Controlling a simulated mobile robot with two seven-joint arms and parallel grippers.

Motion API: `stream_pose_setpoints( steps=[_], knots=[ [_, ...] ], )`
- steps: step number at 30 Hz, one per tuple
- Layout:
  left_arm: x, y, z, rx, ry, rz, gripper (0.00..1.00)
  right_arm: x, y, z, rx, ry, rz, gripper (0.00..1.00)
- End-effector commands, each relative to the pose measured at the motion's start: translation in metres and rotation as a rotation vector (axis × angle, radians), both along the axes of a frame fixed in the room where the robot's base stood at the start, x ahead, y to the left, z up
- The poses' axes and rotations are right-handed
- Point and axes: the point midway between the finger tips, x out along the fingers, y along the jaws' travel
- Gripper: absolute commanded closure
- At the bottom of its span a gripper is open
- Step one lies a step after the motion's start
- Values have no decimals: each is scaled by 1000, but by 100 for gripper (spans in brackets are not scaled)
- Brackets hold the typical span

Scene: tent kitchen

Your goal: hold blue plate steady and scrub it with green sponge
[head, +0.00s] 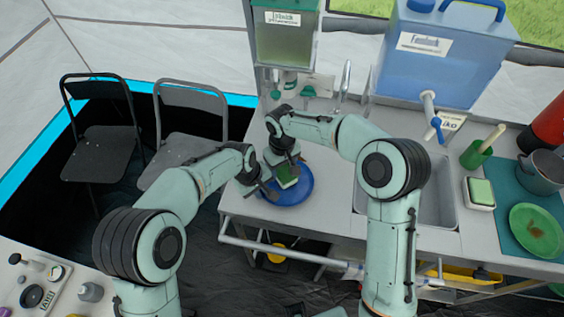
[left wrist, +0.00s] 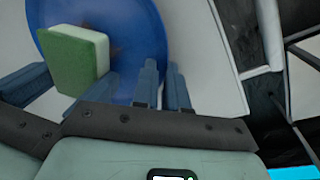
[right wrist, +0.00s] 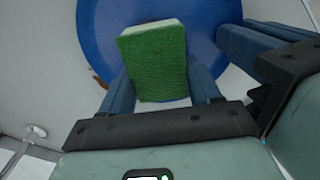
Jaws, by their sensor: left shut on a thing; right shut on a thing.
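The blue plate (head: 302,188) is at the left end of the counter, near its front edge. My left gripper (head: 271,192) is shut on the plate's rim; in the left wrist view its fingers (left wrist: 164,78) pinch the edge of the plate (left wrist: 130,25). My right gripper (head: 287,167) is shut on the green sponge (head: 288,176) and holds it over the plate. In the right wrist view the sponge (right wrist: 155,65) sits between the fingers against the blue plate (right wrist: 100,30). A brown stain shows partly beside the sponge. I cannot tell whether the sponge touches the plate.
The sink (head: 432,190) is right of the plate, behind my right arm. Further right are a second green sponge (head: 481,191) in a white dish, a green cup (head: 476,154), a pot (head: 541,172) and a stained green plate (head: 538,230). A blue water tank (head: 437,60) stands behind.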

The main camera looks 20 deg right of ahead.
Motion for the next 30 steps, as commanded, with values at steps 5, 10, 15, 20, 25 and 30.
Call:
stream_pose_setpoints(
  steps=[5,10,15,20,25,30],
  knots=[
    [0,1,-1,3,2,2,100,-9,-7,-11,0,1,-3,62],
    [0,1,-1,2,1,2,100,-23,-15,-12,0,1,-4,62],
    [0,1,-1,2,1,2,100,-30,-18,-13,1,2,-1,62],
    [0,1,-1,2,1,1,100,-17,-10,-11,1,0,-1,62],
    [0,0,-1,1,1,1,100,-5,-2,-11,1,0,0,62],
    [-1,0,-1,1,2,0,100,-5,-4,-12,-1,1,-2,62]
  ],
)
